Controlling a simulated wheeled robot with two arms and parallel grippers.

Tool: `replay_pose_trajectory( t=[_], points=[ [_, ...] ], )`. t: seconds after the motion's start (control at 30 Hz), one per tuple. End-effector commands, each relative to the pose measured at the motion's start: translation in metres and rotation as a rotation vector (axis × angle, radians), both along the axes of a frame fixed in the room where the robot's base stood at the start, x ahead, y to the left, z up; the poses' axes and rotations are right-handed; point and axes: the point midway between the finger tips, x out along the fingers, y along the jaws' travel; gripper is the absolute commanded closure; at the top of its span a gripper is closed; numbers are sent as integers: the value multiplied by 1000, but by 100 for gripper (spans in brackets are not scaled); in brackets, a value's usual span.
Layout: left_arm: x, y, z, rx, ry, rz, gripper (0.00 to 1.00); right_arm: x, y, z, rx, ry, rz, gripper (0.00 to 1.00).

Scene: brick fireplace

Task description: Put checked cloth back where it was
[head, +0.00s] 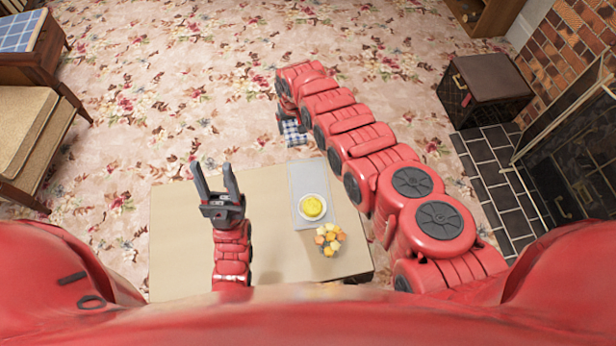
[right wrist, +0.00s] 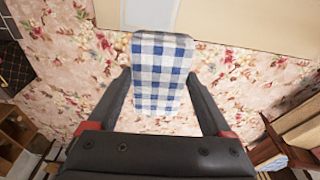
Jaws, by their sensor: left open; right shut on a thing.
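The checked cloth (head: 292,131) is blue and white. In the head view it hangs just beyond the far edge of the table, partly hidden by my right arm. My right gripper (head: 283,118) is shut on it there. In the right wrist view the cloth (right wrist: 160,75) shows flat between the two fingers of my right gripper (right wrist: 160,90), above the flowered carpet. My left gripper (head: 217,180) is open and empty over the left part of the table (head: 180,230). A grey mat or runner (head: 303,177) lies on the table.
On the table are a white bowl with something yellow (head: 312,207) and a cluster of yellow and orange pieces (head: 329,239). A dark box (head: 484,88) stands by the brick fireplace at right. A blue-topped wooden stand (head: 18,32) and chair (head: 28,120) are at left. Carpet beyond the table is clear.

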Motion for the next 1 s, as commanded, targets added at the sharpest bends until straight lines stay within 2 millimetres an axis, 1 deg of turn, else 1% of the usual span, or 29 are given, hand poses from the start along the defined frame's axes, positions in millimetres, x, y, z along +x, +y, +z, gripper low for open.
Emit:
replay_pose_trajectory(
  t=[0.13, 0.17, 0.4, 0.63, 0.67, 0.7, 1.0],
  points=[
    [0, 0, -3, 0, 0, 0, 50, -1, 7, -3, -1, 1, 12, 68],
    [0, 0, -6, 0, 0, 0, 50, -3, 12, -6, 1, 1, 19, 68],
    [0, 0, -6, 0, 0, 0, 50, -6, 14, -7, 5, 2, 19, 68],
    [0, 0, -7, 0, 0, 0, 50, -5, 16, -10, 0, -2, 30, 68],
    [0, 0, -7, 0, 0, 0, 50, -5, 16, -11, -2, 0, 31, 68],
    [0, 0, -9, 0, 0, 0, 50, -8, 18, -16, -3, 0, 38, 68],
    [0, 0, -10, 0, 0, 0, 50, -9, 21, -16, 2, -1, 41, 68]
  ],
)
